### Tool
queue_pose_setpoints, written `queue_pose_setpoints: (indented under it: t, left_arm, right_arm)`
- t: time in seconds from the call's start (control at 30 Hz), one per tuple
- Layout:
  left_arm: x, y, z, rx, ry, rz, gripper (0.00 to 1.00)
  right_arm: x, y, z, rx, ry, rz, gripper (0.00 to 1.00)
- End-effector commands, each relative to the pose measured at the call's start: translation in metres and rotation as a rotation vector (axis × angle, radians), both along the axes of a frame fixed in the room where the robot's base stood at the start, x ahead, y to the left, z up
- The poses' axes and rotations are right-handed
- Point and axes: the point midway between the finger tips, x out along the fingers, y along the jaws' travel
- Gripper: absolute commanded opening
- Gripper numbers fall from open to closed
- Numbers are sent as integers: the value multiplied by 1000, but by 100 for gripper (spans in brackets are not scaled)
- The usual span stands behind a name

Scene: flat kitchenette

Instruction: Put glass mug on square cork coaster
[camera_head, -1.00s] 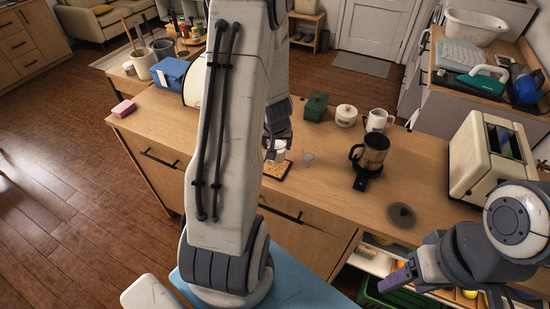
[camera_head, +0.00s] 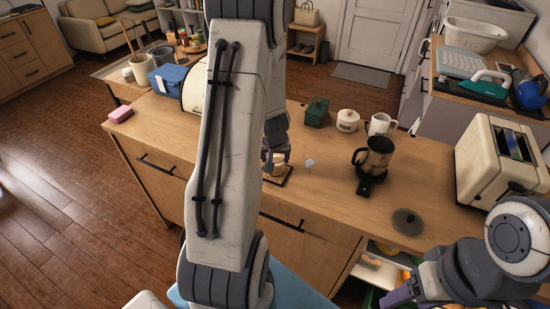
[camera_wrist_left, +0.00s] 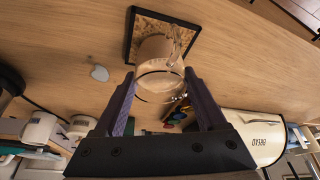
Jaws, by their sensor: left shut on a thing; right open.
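The glass mug (camera_wrist_left: 157,72) is between the fingers of my left gripper (camera_wrist_left: 160,80) in the left wrist view. My left gripper also shows in the head view (camera_head: 275,158), shut on the mug over the cork coaster. The square cork coaster (camera_wrist_left: 140,27), speckled tan with a dark rim, lies on the counter at the mug's base. In the head view only part of the coaster (camera_head: 285,177) shows past the gripper. Whether the mug touches the coaster, I cannot tell. My right gripper (camera_head: 396,298) is open and empty at the lower right.
A dark coffee pot (camera_head: 376,156), a white mug (camera_head: 381,124), a white lidded jar (camera_head: 347,120) and a green box (camera_head: 317,112) stand on the counter (camera_head: 340,190). A toaster (camera_head: 495,165) and a round dark disc (camera_head: 407,222) are at right. A bread bin (camera_wrist_left: 255,135) is beside my left gripper.

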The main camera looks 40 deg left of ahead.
Motion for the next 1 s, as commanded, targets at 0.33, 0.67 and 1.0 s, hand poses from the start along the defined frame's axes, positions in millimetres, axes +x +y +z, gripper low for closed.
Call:
queue_pose_setpoints:
  t: [0.33, 0.67, 1.0]
  left_arm:
    - [0, 0, -2, 0, 0, 0, 100]
    - [-11, -8, 42, 1, -2, 0, 100]
    - [-32, -22, 101, 0, 0, -1, 100]
  right_arm:
    - [0, 0, -1, 0, 0, 0, 64]
    - [0, 0, 31, 0, 0, -1, 64]
    - [0, 0, 75, 0, 0, -1, 64]
